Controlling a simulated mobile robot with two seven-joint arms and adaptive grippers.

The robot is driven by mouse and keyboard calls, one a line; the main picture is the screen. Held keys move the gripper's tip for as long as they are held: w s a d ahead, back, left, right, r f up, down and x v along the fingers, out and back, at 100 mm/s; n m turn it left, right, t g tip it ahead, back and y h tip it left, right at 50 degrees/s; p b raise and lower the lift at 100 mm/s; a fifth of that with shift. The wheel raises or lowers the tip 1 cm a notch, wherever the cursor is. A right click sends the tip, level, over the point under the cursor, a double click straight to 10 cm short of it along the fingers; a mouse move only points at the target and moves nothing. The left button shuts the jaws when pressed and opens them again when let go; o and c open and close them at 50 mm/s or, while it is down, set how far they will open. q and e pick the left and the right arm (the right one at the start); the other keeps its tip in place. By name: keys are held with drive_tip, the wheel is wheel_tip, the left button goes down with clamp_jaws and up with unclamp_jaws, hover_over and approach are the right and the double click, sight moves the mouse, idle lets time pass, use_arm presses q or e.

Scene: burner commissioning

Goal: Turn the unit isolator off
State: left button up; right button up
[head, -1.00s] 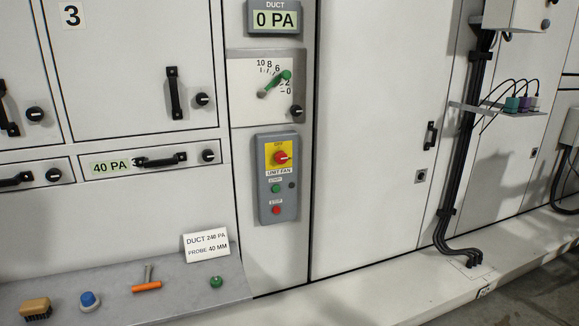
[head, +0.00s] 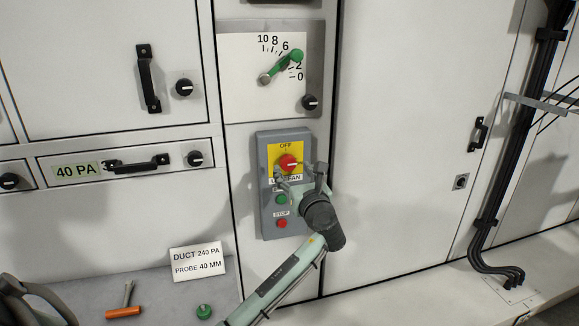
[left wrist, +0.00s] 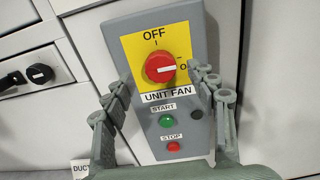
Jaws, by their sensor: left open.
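The unit isolator is a red rotary knob (head: 288,163) on a yellow plate, at the top of a grey UNIT FAN box (head: 266,212). In the left wrist view the knob (left wrist: 160,67) has its white mark pointing right, towards a partly hidden label beginning with O; OFF is printed above it. My left gripper (head: 300,178) is in front of the box, just below the knob in the head view. In the left wrist view its open fingers (left wrist: 163,80) stand on either side of the knob, apart from it. My right gripper is not in view.
Below the knob are a green START button (left wrist: 166,121) and a red STOP button (left wrist: 173,146). A green-handled lever (head: 283,65) on a scale is above the box. A ledge (head: 150,290) at lower left holds a sign (head: 198,262), an orange-handled tool (head: 124,308) and a green knob (head: 204,311).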

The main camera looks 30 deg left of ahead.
sight(289, 164)
use_arm(q)
drive_tip(key=shift+x, duration=2.05)
drive_tip(key=c, duration=1.2)
